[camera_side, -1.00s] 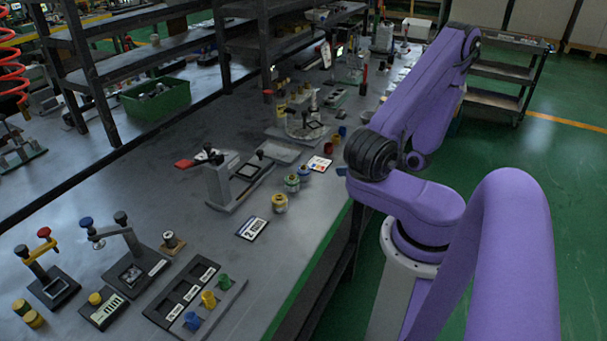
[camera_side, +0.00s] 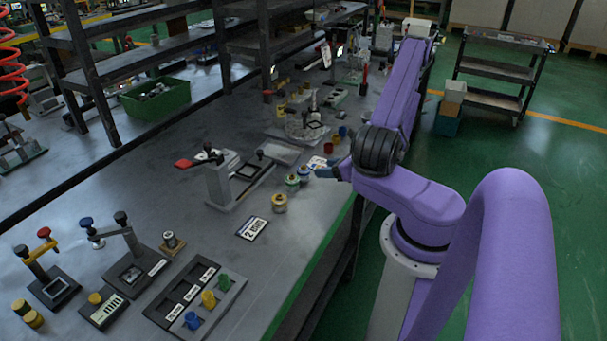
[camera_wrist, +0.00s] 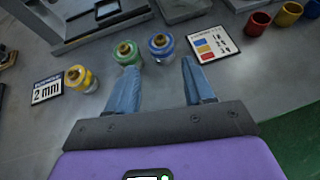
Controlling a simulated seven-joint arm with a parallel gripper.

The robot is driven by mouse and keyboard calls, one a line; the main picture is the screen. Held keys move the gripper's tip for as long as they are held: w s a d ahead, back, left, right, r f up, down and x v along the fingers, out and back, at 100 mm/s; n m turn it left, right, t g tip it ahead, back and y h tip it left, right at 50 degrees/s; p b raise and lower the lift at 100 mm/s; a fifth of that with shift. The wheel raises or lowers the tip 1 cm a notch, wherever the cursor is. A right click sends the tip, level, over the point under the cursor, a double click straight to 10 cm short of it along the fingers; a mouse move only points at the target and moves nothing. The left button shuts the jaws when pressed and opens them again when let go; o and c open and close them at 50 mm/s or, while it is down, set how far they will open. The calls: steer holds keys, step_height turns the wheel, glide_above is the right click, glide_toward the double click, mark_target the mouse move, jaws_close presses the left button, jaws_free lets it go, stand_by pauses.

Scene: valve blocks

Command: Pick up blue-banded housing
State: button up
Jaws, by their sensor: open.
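The blue-banded housing (camera_wrist: 161,47) stands upright on the bench in the wrist view, with a brass-coloured top. It also shows small in the side view (camera_side: 304,173). My gripper (camera_wrist: 160,66) is open and empty, its two blue fingers pointing toward the housings. The blue-banded housing lies just beyond the gap between the fingertips. The green-banded housing (camera_wrist: 127,53) stands close to its left, near the left fingertip. The yellow-banded housing (camera_wrist: 80,79) is farther left. In the side view my gripper (camera_side: 316,172) is small, beside the blue-banded housing.
A colour-key card (camera_wrist: 213,43) lies right of the blue-banded housing. Red, yellow and blue cups (camera_wrist: 258,23) stand at the upper right. A dark fixture (camera_wrist: 88,20) stands behind the housings. The bench edge is at the lower right.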

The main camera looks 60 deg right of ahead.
mark_target(306, 169)
steer(key=shift+x, duration=4.3)
steer(key=shift+r, duration=0.1)
steer(key=c, duration=0.8)
